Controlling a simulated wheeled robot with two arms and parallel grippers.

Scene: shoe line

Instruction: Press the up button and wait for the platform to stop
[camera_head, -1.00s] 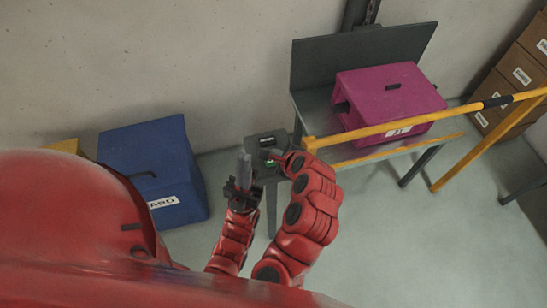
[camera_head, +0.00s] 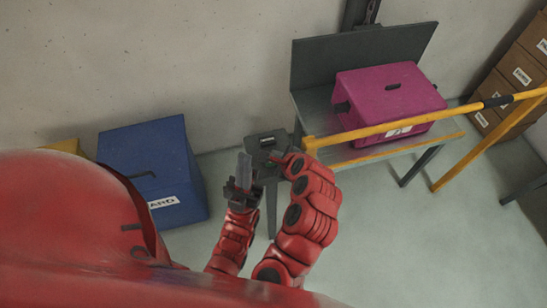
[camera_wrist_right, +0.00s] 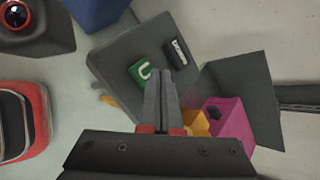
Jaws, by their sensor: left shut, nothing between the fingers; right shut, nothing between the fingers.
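The dark control box (camera_head: 262,143) stands on a post left of the platform. In the right wrist view, its slanted face (camera_wrist_right: 115,62) carries a green button (camera_wrist_right: 142,73) with a white mark and a black labelled piece (camera_wrist_right: 177,52). My right gripper (camera_head: 273,155) is shut and empty over the box; in the wrist view its fingertips (camera_wrist_right: 160,75) lie beside the green button, and contact cannot be told. My left gripper (camera_head: 244,160) is shut and empty, pointing up left of the right one. The grey platform (camera_head: 310,105) bears a magenta crate (camera_head: 390,97).
A yellow rail (camera_head: 430,118) runs along the platform's near side. A blue box (camera_head: 155,165) stands on the left by the wall. Cardboard boxes (camera_head: 520,75) are stacked at the far right. The floor (camera_head: 400,240) at the lower right is mostly clear.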

